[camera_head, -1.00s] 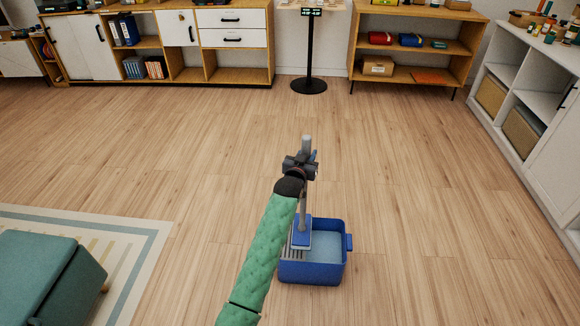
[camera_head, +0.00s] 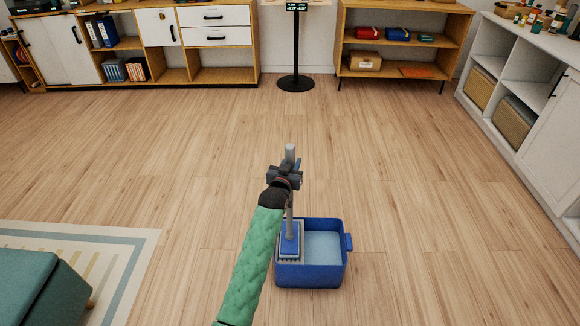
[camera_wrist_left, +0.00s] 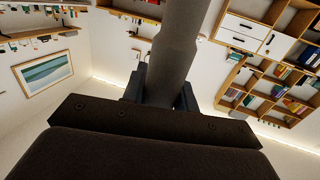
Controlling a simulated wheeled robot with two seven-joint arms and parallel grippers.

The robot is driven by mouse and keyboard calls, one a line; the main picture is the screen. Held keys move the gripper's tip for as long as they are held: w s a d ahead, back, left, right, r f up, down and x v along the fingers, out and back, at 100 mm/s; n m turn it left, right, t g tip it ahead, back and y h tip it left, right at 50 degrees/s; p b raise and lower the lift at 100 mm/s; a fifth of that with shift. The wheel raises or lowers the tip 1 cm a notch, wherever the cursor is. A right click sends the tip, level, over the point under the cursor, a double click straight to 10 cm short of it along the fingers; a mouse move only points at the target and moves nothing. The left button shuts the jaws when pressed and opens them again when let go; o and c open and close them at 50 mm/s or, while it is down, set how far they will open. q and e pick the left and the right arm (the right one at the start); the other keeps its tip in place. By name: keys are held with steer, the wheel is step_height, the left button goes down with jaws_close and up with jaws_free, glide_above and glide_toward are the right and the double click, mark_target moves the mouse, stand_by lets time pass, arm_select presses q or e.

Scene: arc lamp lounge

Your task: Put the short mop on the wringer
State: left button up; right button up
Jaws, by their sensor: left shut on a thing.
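The short mop has a grey handle (camera_head: 290,153) and a flat blue head (camera_head: 290,238). My left gripper (camera_head: 285,172) is shut on the handle near its top and holds the mop nearly upright. The handle also fills the space between the fingers in the left wrist view (camera_wrist_left: 178,45). The grey wringer (camera_head: 287,258) is at the left side of a blue bucket (camera_head: 312,275). The mop head is over the wringer and hides most of it. I cannot tell whether the head touches the wringer. My right gripper is not in view.
The bucket stands on open wood floor (camera_head: 400,180), with light blue water (camera_head: 322,245) in its right part. A teal ottoman (camera_head: 35,285) on a striped rug (camera_head: 125,250) is at the lower left. Shelves and a black stand (camera_head: 295,83) are far back.

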arm_select(q)
steer(key=shift+s, duration=0.1)
steer(key=o, duration=1.1)
steer(key=shift+f, duration=0.1)
steer(key=shift+c, duration=0.2)
